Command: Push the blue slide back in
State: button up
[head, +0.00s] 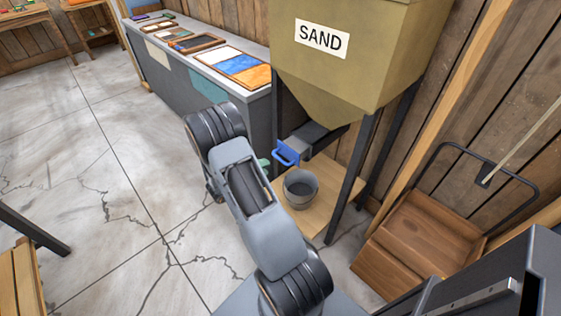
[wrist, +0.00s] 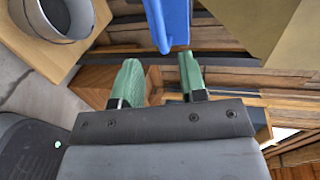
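The blue slide (head: 285,153) sticks out from the grey chute under the sand hopper (head: 345,60), which is labelled SAND. Its blue handle (wrist: 174,22) also shows in the wrist view, just beyond my fingertips and cut off by the top edge. My gripper (wrist: 160,76) has green fingers with a clear gap between them, and nothing is held there. In the head view a little green of my gripper (head: 263,163) shows just left of the handle; my arm hides the rest. I cannot tell whether a finger touches the handle.
A grey bucket (head: 300,190) stands on a wooden board below the chute; it also shows in the wrist view (wrist: 58,14). Dark hopper legs (head: 353,175) flank it. A grey counter (head: 185,85) with trays is behind, and a wooden cart (head: 420,235) stands right.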

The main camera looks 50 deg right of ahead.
aim_at(280, 159)
jog(key=x, duration=0.9)
jog(key=shift+b, duration=0.3)
grip_shut()
